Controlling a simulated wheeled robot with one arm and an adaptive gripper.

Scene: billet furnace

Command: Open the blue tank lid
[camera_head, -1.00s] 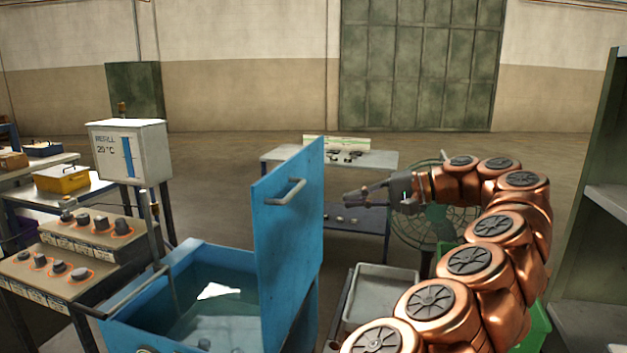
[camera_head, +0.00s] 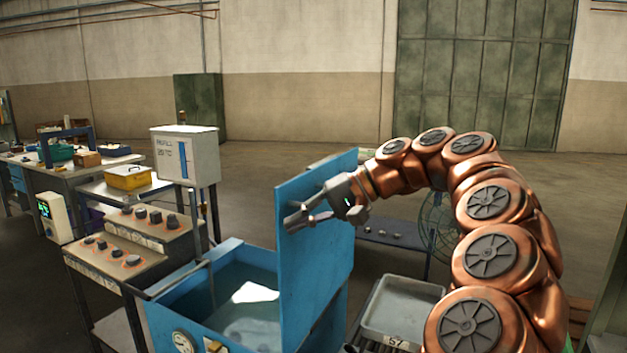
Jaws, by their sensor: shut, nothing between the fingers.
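The blue tank (camera_head: 171,318) stands at lower centre-left with liquid showing inside. Its blue lid (camera_head: 305,285) stands raised, near upright, along the tank's right side. My gripper (camera_head: 290,222) is shut with nothing in its fingers, in front of the upper part of the lid in the picture. The lid's handle, on the face toward the tank, is hidden or hard to make out behind the gripper. I cannot tell whether the fingers touch the lid.
Control panels with dark knobs (camera_head: 155,215) and a white box with a gauge (camera_head: 190,160) stand left of the tank. A yellow bin (camera_head: 128,178) is on a table behind. A grey tray (camera_head: 400,308) and a fan (camera_head: 440,225) are right of the lid.

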